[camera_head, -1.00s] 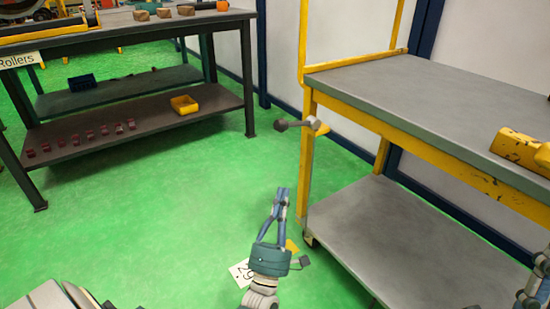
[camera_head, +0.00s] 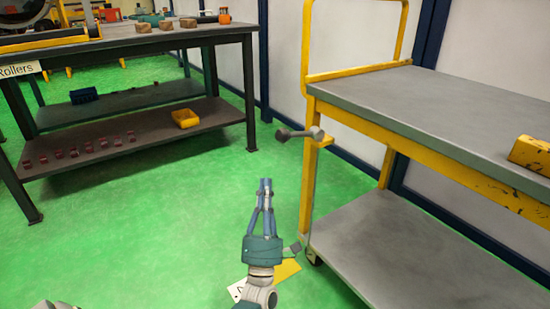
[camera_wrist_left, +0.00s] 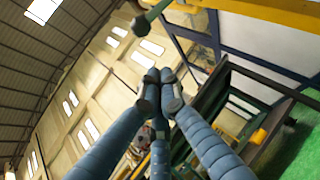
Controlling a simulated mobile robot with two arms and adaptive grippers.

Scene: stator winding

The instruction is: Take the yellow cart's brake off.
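The yellow cart (camera_head: 430,147) stands at the right with a grey top, a lower shelf and a yellow push handle. A grey brake lever with a knobbed end (camera_head: 300,133) sticks out to the left from its near corner post. My left gripper (camera_head: 265,184) points up, below and left of the lever and apart from it. Its fingers are together and empty. In the left wrist view the closed fingertips (camera_wrist_left: 161,78) show in the middle, and the lever (camera_wrist_left: 151,18) is beyond them at the top. My right gripper is out of view.
A dark workbench (camera_head: 130,43) stands at the left, with a yellow bin (camera_head: 185,118) and several small red parts on its lower shelf. Green floor lies open between bench and cart. A yellow sign (camera_head: 284,270) is on the floor beside my left wrist.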

